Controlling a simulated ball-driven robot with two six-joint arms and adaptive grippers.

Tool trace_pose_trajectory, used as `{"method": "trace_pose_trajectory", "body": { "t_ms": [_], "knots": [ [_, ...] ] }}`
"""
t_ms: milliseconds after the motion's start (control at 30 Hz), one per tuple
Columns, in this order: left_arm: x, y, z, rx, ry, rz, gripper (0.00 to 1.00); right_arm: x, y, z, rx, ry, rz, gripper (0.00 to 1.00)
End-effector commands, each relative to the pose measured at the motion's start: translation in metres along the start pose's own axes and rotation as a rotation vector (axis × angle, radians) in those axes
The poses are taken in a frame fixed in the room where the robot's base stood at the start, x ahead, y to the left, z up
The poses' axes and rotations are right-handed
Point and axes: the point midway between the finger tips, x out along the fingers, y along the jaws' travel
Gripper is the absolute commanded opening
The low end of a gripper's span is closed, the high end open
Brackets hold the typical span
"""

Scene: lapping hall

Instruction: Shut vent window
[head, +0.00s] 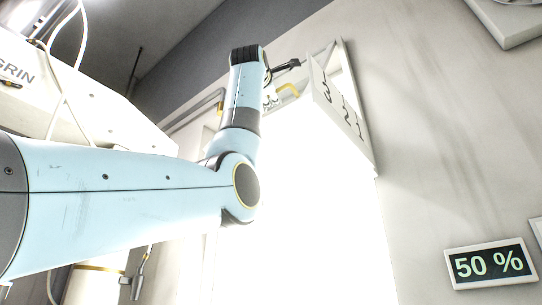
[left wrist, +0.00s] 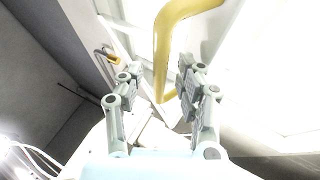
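The vent window (head: 338,108) is high on the wall, with a white slotted panel standing out at an angle beside its bright opening. A curved yellow handle (head: 289,90) shows by it, partly behind my gripper. My left gripper (head: 284,80) is up at the handle. In the left wrist view its two grey fingers (left wrist: 158,75) are spread apart. The yellow handle (left wrist: 161,55) shows between and beyond them, its lower end nearer the right finger. I cannot tell whether a finger touches it. My right gripper is not in view.
A display reading 50 % (head: 489,264) hangs on the wall at lower right. A white machine housing (head: 75,95) with a hanging cable stands at left, behind my arm. Bright glare washes out the area below the window. The wall right of the window is mostly bare.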

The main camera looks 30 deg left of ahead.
Motion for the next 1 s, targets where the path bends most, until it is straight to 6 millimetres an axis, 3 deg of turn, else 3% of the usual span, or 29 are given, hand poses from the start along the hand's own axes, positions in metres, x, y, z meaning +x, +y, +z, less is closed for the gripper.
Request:
{"method": "trace_pose_trajectory", "body": {
  "t_ms": [133,400,700,1000],
  "knots": [
    [0.0102,0.0001,0.0002,0.001,0.0,-0.001,0.36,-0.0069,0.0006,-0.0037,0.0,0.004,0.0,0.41],
    [0.0107,-0.0014,-0.0001,0.001,0.0,0.0,0.36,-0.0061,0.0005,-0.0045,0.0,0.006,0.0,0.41],
    [0.0106,-0.0011,-0.0002,0.001,0.0,0.0,0.0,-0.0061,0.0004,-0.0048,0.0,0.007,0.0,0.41],
    [0.0105,-0.001,-0.0001,0.001,0.0,0.0,0.0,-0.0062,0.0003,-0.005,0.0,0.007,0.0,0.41]
  ]
}}
